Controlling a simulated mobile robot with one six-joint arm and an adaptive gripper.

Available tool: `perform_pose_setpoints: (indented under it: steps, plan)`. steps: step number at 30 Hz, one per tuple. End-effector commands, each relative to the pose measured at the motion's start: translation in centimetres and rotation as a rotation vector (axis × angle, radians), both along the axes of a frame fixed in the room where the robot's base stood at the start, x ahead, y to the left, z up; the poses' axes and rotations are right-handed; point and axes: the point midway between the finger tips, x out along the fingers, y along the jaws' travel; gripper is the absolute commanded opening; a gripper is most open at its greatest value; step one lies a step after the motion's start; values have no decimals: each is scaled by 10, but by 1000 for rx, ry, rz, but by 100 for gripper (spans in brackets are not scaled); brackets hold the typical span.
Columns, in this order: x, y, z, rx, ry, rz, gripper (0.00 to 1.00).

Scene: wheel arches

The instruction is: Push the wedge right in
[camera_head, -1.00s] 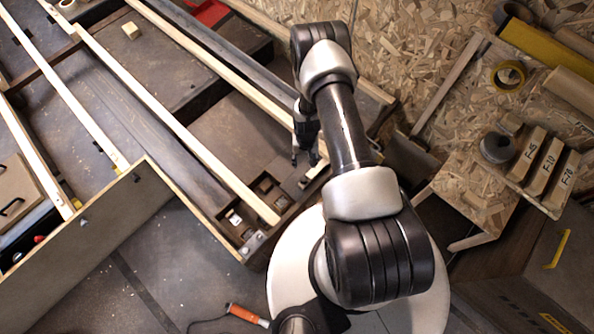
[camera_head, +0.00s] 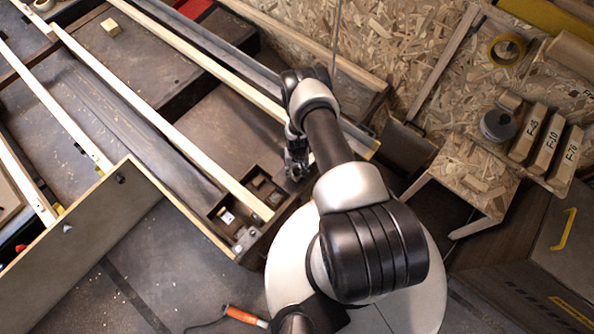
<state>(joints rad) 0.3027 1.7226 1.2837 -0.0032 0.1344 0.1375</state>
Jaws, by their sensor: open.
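My gripper (camera_head: 297,172) is open and points down over the dark frame, at the upper right edge of a small compartmented box (camera_head: 247,207). I cannot clearly make out the wedge. A small pale edge (camera_head: 312,158) shows just right of my gripper, partly hidden by my arm; I cannot tell whether it is the wedge. I see nothing held between the fingers, but they are small and dark. A pale wooden strip (camera_head: 170,132) ends at the box, left of my gripper.
More pale strips (camera_head: 60,105) and dark rails run diagonally across the frame. A small wooden block (camera_head: 111,27) lies at the upper left. Labelled blocks (camera_head: 545,140) and a tape roll (camera_head: 507,48) are at the right. An orange-handled tool (camera_head: 245,316) lies on the floor.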

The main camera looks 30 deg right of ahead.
Motion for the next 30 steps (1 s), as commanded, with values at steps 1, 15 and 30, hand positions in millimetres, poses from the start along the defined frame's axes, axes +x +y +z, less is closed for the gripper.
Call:
perform_pose_setpoints:
  steps: [1, 15, 30]
  plan:
    - [-1, 0, -4, 0, 1, 0, 48]
    - [0, 0, -4, 0, 0, 0, 37]
    - [0, 0, -4, 0, 0, 0, 4]
